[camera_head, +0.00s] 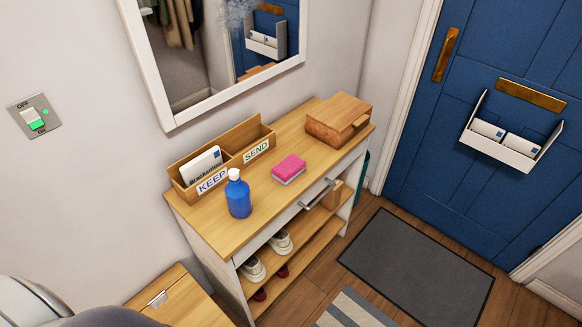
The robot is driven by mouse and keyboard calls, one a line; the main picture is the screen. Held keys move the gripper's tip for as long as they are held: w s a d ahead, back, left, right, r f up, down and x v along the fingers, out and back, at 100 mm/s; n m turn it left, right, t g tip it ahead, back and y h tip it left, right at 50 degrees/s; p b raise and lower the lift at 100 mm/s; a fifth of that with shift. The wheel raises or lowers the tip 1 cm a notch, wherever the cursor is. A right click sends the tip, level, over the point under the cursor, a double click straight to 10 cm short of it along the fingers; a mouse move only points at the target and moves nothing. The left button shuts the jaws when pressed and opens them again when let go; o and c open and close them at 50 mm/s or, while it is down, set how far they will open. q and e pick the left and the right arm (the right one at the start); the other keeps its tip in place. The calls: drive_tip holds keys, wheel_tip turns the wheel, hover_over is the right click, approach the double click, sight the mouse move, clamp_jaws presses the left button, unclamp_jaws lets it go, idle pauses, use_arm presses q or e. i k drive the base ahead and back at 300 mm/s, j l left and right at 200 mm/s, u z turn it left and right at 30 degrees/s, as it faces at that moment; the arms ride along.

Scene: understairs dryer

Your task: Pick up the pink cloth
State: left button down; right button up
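A pink cloth (289,167), folded into a small block with a paler lower layer, lies on the wooden top of the shoe cabinet (225,235). It is near the middle of the top, to the right of a blue bottle with a white cap (238,194) and apart from it. Neither of my grippers is in view.
A wooden KEEP/SEND letter box (222,160) stands behind the cloth against the wall. A closed wooden box (339,119) is at the right end. Shoes (281,242) sit on the shelf below. A grey mat (417,265) lies before the blue door (500,60).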

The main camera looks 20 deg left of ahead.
sight(289, 169)
drive_tip(key=i+u, duration=0.1)
drive_tip(key=u, duration=0.65)
